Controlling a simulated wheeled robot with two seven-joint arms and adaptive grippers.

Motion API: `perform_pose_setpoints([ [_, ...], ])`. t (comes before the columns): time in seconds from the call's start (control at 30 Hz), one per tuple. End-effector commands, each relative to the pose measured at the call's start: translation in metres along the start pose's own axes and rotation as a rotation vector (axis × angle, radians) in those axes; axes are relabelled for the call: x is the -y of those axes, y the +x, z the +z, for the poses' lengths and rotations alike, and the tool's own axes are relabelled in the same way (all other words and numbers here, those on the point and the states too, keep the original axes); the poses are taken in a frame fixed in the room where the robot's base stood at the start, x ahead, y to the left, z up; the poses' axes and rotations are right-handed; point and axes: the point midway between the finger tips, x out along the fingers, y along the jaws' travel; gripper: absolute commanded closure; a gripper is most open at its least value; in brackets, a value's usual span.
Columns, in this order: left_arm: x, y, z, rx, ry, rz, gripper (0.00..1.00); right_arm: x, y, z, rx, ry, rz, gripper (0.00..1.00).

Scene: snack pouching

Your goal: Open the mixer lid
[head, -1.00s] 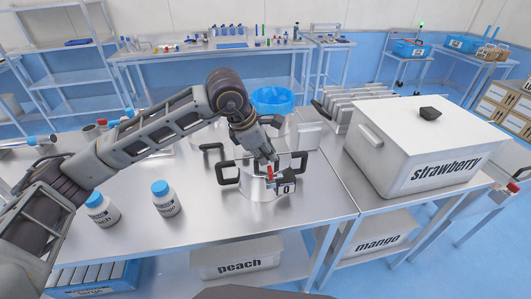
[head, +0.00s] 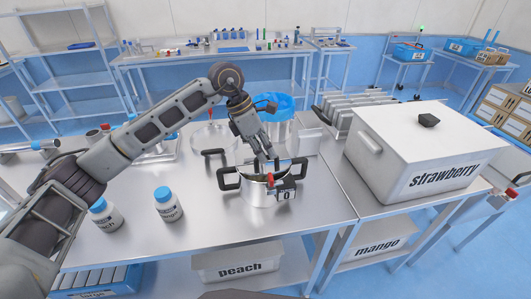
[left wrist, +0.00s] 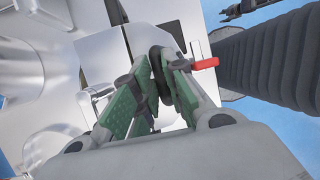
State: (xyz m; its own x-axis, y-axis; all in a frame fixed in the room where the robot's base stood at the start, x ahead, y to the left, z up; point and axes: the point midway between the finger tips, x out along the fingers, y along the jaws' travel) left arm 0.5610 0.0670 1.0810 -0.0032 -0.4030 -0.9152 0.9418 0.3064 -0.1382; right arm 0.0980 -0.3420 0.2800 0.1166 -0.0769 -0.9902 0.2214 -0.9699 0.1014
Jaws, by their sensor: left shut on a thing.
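The mixer (head: 262,196) is a steel pot with black side handles, a red part and a small display reading 0. It stands near the front edge of the table. My left gripper (head: 268,163) comes down over its top. In the left wrist view the left gripper (left wrist: 158,85) has its green-padded fingers shut on a black knob (left wrist: 161,68), which looks like the lid's. The red part (left wrist: 205,63) shows just beside the fingers. The fingers hide much of the lid, and I cannot tell whether it is clear of the rim. My right gripper is not in the head view.
Two blue-capped bottles (head: 168,207) stand on the left of the table (head: 225,245). A large white box marked strawberry (head: 425,155) stands to the right. A blue-lined bin (head: 273,105) is behind the mixer. Bare tabletop lies between bottles and mixer.

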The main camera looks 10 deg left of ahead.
Motion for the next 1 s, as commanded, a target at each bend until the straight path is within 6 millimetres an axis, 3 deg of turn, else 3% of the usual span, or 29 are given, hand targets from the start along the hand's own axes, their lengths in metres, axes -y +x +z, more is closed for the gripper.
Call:
perform_pose_setpoints([
  [0.47, -0.017, -0.008, 0.004, 0.003, -0.012, -0.033, 1.00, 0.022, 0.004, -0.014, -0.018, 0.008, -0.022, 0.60],
  [1.0, -0.017, -0.009, 0.004, 0.004, -0.012, -0.032, 1.00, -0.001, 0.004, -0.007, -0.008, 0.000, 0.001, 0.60],
])
